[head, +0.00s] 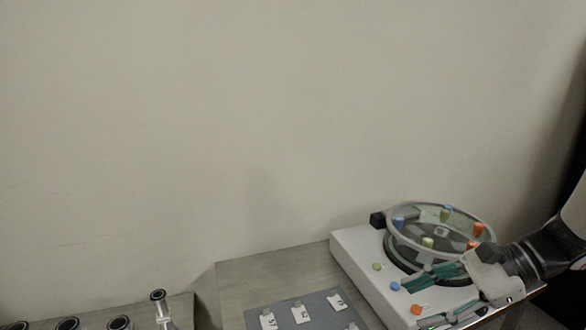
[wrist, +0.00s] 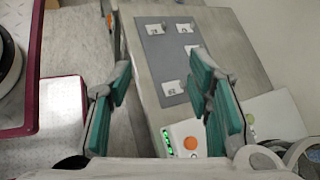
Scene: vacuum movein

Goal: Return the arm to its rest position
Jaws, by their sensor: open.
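My gripper (head: 412,305) is at the right in the head view, beside and over the front of a white machine (head: 350,254). Its two teal-padded fingers are spread apart with nothing between them. In the wrist view the open gripper (wrist: 162,68) shows the bench top and a grey mat beyond the fingers. My arm comes in from the right edge in the head view and hides part of the machine's right side. The exact gap between the fingers and the machine cannot be told.
The machine carries a clear round chamber (head: 440,209) with coloured knobs, and an orange button (head: 417,310). A grey mat (head: 283,312) with white tags lies on the bench (head: 270,270). Dark-topped cylinders (head: 119,323) stand lower left. A red-edged unit (wrist: 38,130) is left in the wrist view.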

